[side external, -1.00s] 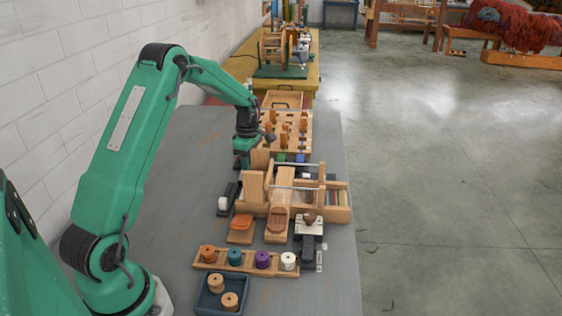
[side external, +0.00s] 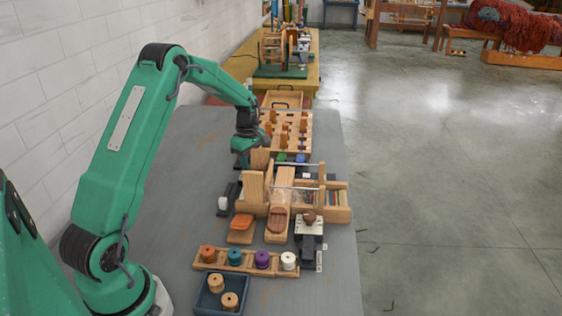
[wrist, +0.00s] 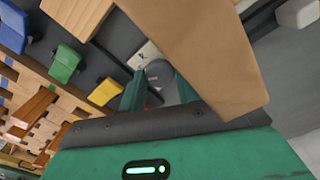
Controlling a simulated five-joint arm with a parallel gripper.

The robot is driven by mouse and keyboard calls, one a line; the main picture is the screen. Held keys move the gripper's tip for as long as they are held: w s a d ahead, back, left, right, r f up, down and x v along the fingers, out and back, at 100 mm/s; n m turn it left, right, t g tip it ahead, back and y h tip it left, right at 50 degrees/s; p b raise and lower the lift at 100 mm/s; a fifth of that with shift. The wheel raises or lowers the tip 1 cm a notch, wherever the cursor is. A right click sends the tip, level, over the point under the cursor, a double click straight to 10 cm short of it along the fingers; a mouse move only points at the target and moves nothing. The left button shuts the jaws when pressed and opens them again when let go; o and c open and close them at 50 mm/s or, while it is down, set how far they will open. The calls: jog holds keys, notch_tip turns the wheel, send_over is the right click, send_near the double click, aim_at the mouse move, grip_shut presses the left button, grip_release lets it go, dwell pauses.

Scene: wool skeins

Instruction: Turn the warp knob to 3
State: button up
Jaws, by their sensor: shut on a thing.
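My gripper (side external: 243,164) points down at the far left of the wooden loom, behind its upright blocks. In the wrist view, the two green fingers of my gripper (wrist: 158,94) are closed around a round grey knob (wrist: 156,72). The knob sits by a white plate (wrist: 147,53), partly hidden by the fingers. I cannot read a number or pointer on it. In the side view the gripper and blocks hide the knob.
A tan wooden block (wrist: 205,50) stands close beside the fingers. Yellow (wrist: 103,92), green (wrist: 65,62) and blue (wrist: 14,28) tabs lie nearby. A spool rack (side external: 245,266) and a blue tray (side external: 213,303) stand in front. The grey table's left side is clear.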

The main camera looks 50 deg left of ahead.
aim_at(250, 167)
dwell(0.3)
jog(key=o, duration=0.7)
jog(key=shift+r, duration=0.2)
jog(key=shift+r, duration=3.8)
